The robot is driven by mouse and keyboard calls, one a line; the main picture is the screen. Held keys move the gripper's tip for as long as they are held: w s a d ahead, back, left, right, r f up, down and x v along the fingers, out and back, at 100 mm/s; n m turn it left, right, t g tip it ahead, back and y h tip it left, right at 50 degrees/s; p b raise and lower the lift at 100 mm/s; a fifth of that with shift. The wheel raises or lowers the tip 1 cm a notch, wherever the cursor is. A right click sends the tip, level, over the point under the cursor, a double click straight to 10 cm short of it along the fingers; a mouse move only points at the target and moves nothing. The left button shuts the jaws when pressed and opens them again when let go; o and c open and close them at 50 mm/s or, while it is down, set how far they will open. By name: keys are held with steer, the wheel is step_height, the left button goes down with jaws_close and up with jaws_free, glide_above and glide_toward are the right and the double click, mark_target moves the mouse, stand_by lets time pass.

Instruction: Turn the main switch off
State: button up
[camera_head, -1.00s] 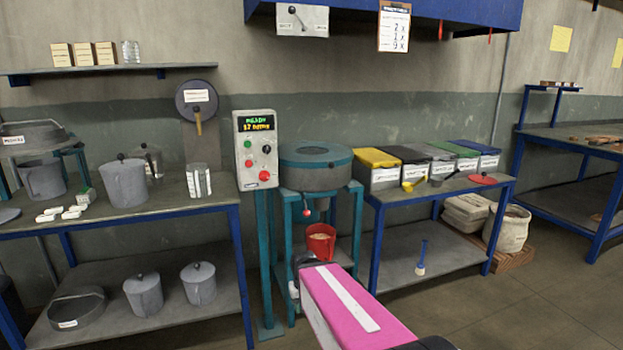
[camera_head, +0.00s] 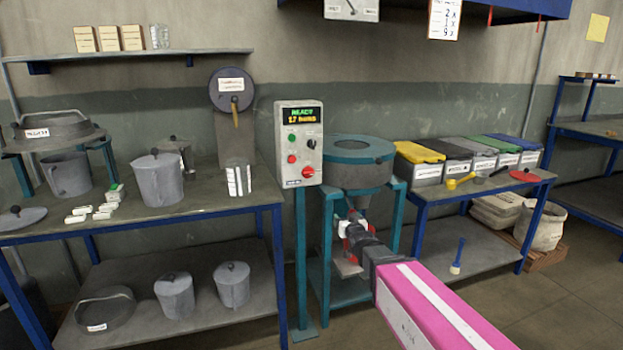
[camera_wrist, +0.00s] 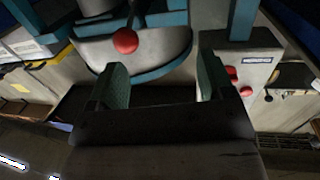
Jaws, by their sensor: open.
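The control box (camera_head: 299,143) stands on a teal post, left of the round teal-rimmed machine. Its display reads READY with a second line below. Under it are a green button, a red button, a black knob (camera_head: 311,143) and a larger red knob (camera_head: 308,172) at lower right. I cannot read which is labelled main switch. My gripper (camera_wrist: 160,82) is open and empty, below the machine's bowl, right of and below the box.
The machine (camera_head: 350,165) stands close above my gripper; its red-balled lever (camera_wrist: 125,41) shows ahead of the fingers. Teal legs flank the gripper. A bench with lidded bins (camera_head: 418,165) is at right, a bench with metal pots (camera_head: 158,180) at left.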

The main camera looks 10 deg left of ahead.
mark_target(310, 176)
steer(key=s+a+r+n+t+y, duration=0.25)
steer(key=a+r+y, duration=0.25)
steer(key=a+r, duration=0.45)
steer(key=shift+m+t, duration=0.25)
steer(key=shift+t, duration=0.2)
steer(key=x, duration=1)
steer(key=shift+s+a+f, duration=0.1)
steer(key=shift+a, duration=0.25)
steer(key=c, duration=0.9)
